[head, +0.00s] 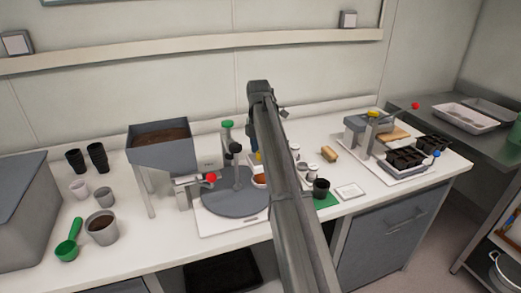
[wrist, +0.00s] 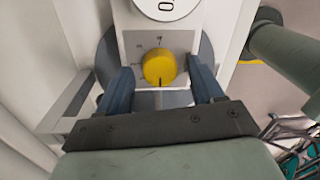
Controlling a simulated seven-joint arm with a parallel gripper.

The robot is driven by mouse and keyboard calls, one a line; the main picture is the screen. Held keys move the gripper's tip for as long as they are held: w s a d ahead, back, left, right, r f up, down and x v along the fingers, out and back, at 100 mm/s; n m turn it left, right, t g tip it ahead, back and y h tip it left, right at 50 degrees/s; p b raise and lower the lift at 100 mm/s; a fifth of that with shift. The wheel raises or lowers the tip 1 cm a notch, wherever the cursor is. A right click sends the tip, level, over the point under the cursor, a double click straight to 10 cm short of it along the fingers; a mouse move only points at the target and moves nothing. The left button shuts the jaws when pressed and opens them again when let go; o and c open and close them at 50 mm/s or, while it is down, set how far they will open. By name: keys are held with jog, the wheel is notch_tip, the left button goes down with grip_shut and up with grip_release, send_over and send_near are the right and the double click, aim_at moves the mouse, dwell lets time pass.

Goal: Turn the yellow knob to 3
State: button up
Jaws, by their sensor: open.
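The yellow knob (wrist: 159,66) is in the wrist view, on a light panel below a round white dial with dark characters, cut off at the top. A short dark line shows at the knob's lower edge. The small marks around the knob are too small to read. My gripper (wrist: 160,82) is open, with one blue finger on each side of the knob and a visible gap on both sides. I cannot tell how far the fingertips are from the panel. In the head view my arm crosses the middle of the bench, and I cannot make out the gripper's fingers or this knob.
In the head view, a grey hopper of soil (head: 160,134) and a grey round plate (head: 232,203) stand left of my arm. A red-tipped lever (head: 211,177) is near the plate. Dark seedling trays (head: 405,158) are at the right. A green pipe-like part (wrist: 285,60) is at the wrist view's right.

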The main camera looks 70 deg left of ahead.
jog(key=c, duration=1)
jog(key=shift+c, duration=0.3)
